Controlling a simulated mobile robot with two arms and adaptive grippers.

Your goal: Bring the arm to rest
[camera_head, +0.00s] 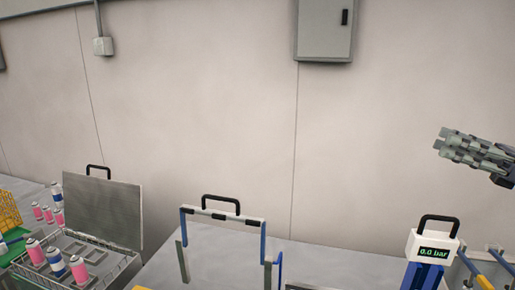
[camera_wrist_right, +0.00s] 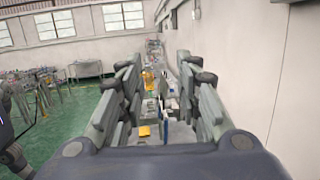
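My right gripper (camera_head: 446,146) is raised at the right side of the head view, in front of the wall and above the bench, with its fingers pointing left. In the right wrist view the same gripper (camera_wrist_right: 161,75) has its two fingers well apart, with nothing between them. It touches nothing. My left gripper is in neither view.
Below are a pressure device (camera_head: 433,252) reading 0.0 bar, a handled frame (camera_head: 222,217), and a wire basket (camera_head: 128,268) with spray cans beside a grey panel (camera_head: 103,211). A wall cabinet (camera_head: 324,28) hangs above. Space around the right gripper is clear.

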